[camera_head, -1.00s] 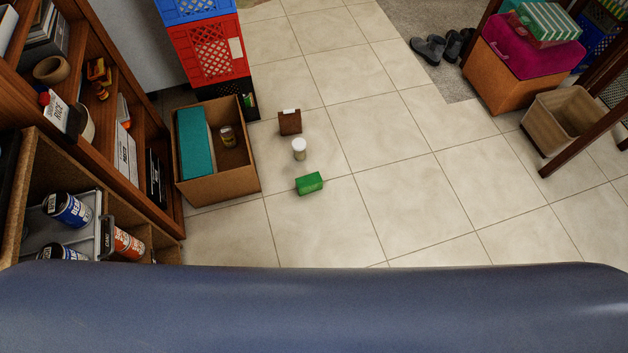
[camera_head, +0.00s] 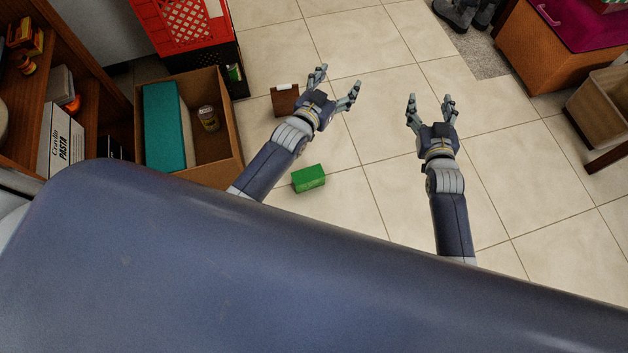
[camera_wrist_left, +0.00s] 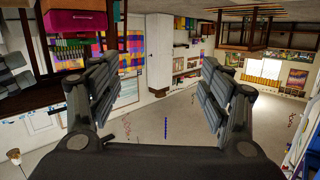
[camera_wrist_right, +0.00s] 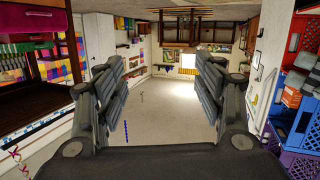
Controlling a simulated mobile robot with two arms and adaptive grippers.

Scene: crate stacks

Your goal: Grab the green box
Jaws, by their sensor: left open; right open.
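The green box (camera_head: 308,178) lies on the tiled floor in the head view, just to the right of my left forearm and apart from it. My left gripper (camera_head: 338,84) is open and empty, higher in the picture than the box. My right gripper (camera_head: 431,103) is open and empty, up and to the right of the box. Both wrist views show spread fingers, at the left wrist (camera_wrist_left: 160,95) and the right wrist (camera_wrist_right: 158,95), with nothing between them. Neither wrist view shows the green box.
A cardboard box (camera_head: 232,145) with a teal item and a jar stands left of the green box. A brown item (camera_head: 285,101) stands behind my left gripper. A red crate (camera_head: 187,22) and wooden shelves (camera_head: 95,55) are at the left. Floor at centre right is clear.

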